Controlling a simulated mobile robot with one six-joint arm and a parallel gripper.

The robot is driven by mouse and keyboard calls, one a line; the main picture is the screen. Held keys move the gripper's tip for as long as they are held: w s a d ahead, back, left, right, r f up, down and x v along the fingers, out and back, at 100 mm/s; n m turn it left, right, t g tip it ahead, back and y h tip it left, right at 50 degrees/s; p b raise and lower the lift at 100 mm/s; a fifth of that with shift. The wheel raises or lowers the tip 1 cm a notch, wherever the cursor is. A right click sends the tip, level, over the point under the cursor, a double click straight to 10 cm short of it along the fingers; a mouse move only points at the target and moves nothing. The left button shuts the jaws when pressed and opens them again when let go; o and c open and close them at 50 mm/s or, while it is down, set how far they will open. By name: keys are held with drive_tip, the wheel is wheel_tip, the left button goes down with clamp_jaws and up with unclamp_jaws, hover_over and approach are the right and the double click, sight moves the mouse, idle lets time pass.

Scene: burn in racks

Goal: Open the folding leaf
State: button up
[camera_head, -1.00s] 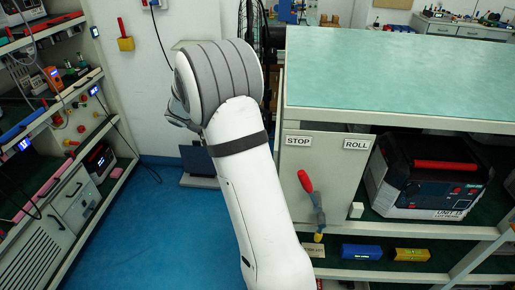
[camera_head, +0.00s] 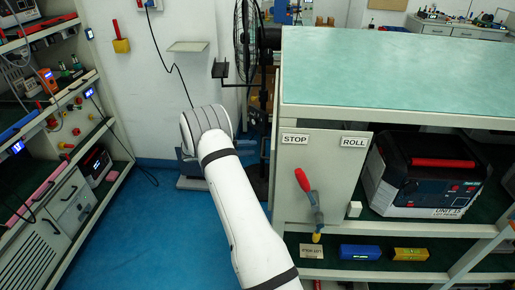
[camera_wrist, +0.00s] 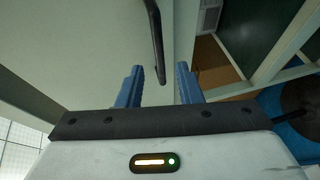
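In the wrist view my gripper (camera_wrist: 160,67) is open, with its two blue fingers apart. A dark bar handle (camera_wrist: 156,38) on a pale panel (camera_wrist: 95,50) runs down from the top edge, and its lower end shows between the fingers. The fingers are not closed on it, and I cannot tell how deep it lies between them. The panel may be the folding leaf; no label shows on it.
The green-topped bench (camera_head: 400,75) stands at right. Its end panel (camera_head: 285,175) carries STOP and ROLL labels and a red-handled lever (camera_head: 309,195). A black instrument (camera_head: 428,175) sits on its shelf. A fan (camera_head: 246,45) stands behind. Blue floor (camera_head: 125,230) is clear towards the left rack (camera_head: 75,195).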

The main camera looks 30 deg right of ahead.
drive_tip(key=shift+x, duration=2.15)
drive_tip(key=shift+c, duration=0.3)
clamp_jaws()
